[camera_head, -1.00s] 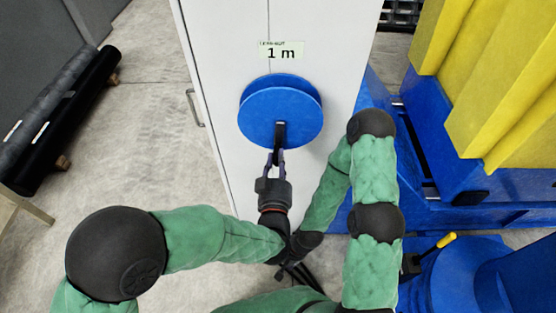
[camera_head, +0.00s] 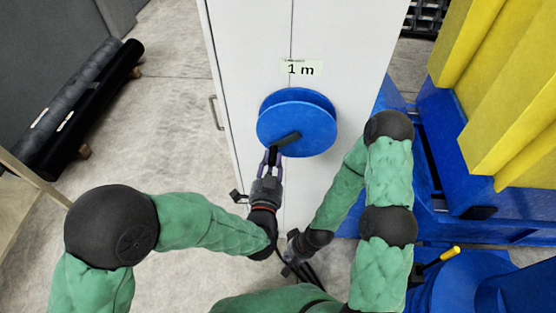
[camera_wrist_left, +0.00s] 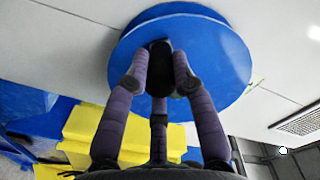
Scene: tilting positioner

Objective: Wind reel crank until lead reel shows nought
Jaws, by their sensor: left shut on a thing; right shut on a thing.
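The lead reel (camera_head: 297,128) is a blue double disc on the front of a white cabinet. A pale label (camera_head: 301,68) above it reads "1 m". The black crank (camera_head: 286,139) points down and left from the reel's middle. My left gripper (camera_head: 271,160) is shut on the crank's handle, below the reel. In the left wrist view, the purple fingers (camera_wrist_left: 160,82) close around the dark handle (camera_wrist_left: 161,58) in front of the blue disc. My right gripper (camera_head: 291,258) is low, beside my left wrist. What it holds is hidden or too small to tell.
The white cabinet (camera_head: 345,60) has a side handle (camera_head: 215,112). A blue frame with yellow ribbed parts (camera_head: 510,90) stands close on the right. A yellow-tipped lever (camera_head: 449,254) is at lower right. Black rolls (camera_head: 75,105) lie at left. The floor between is clear.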

